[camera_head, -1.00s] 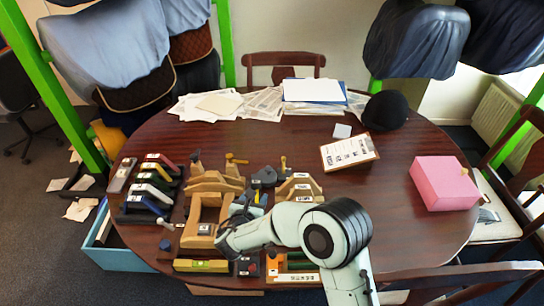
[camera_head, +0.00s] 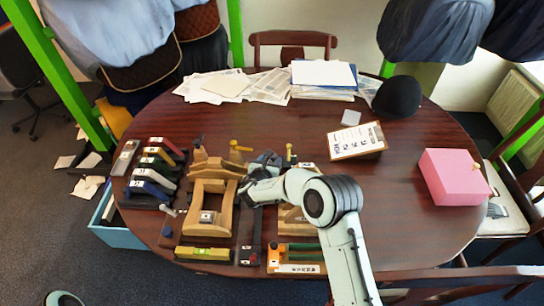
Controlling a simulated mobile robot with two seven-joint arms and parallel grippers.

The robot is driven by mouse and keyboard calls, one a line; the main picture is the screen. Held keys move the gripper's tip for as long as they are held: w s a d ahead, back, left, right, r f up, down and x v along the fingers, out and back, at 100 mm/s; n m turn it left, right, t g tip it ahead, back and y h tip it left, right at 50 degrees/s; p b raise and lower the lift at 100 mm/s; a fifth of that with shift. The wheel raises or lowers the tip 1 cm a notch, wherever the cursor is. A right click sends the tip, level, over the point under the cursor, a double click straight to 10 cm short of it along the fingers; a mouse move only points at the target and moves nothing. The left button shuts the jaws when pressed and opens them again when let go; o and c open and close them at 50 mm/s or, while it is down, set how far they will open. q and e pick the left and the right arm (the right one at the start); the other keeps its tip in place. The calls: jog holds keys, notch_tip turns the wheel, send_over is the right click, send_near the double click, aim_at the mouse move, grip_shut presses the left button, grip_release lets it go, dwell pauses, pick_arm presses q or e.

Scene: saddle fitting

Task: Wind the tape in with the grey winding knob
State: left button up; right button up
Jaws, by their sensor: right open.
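I cannot clearly make out the tape or the grey winding knob at this size. A small grey knob-like part (camera_head: 167,212) shows at the left of the wooden fixtures, with a blue-grey ball (camera_head: 167,232) below it. A long dark device (camera_head: 250,240) with a small red spot lies right of the wooden frame (camera_head: 207,222). My right gripper (camera_head: 265,162) is open, over the back part of the fixtures, between the yellow-topped pegs. My arm hides part of the fixtures beneath it. My left gripper does not show.
Several coloured clamp-like blocks (camera_head: 152,178) stand at the table's left. A clipboard (camera_head: 357,141), a black cap (camera_head: 398,96), papers (camera_head: 228,87) and a pink box (camera_head: 453,177) lie farther back and right. The table's right middle (camera_head: 395,210) is clear.

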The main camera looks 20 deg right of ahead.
aim_at(273, 158)
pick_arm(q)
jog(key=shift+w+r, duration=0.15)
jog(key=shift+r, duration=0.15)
pick_arm(e)
jog(key=shift+x, duration=1.4)
grip_shut()
jog(key=shift+w+a+r+m+g+h+p, duration=0.1)
jog(key=shift+m+g+h+p, duration=0.2)
jog(key=shift+m+h, duration=0.1)
jog(key=shift+w+a+r+m+g+h+p, duration=0.1)
jog(key=shift+m+g+h+p, duration=0.2)
jog(key=shift+m+h, duration=0.1)
jog(key=shift+w+m+g+h+p, duration=0.15)
jog(key=shift+m+g+h+p, duration=0.65)
jog(key=shift+m+g+p, duration=0.35)
jog(key=shift+m+g, duration=0.25)
jog(key=shift+m, duration=0.1)
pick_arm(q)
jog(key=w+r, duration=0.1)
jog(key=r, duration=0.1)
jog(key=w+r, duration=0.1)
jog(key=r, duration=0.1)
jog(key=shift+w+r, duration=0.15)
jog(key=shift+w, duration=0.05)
pick_arm(e)
jog(key=shift+f, duration=0.1)
grip_release()
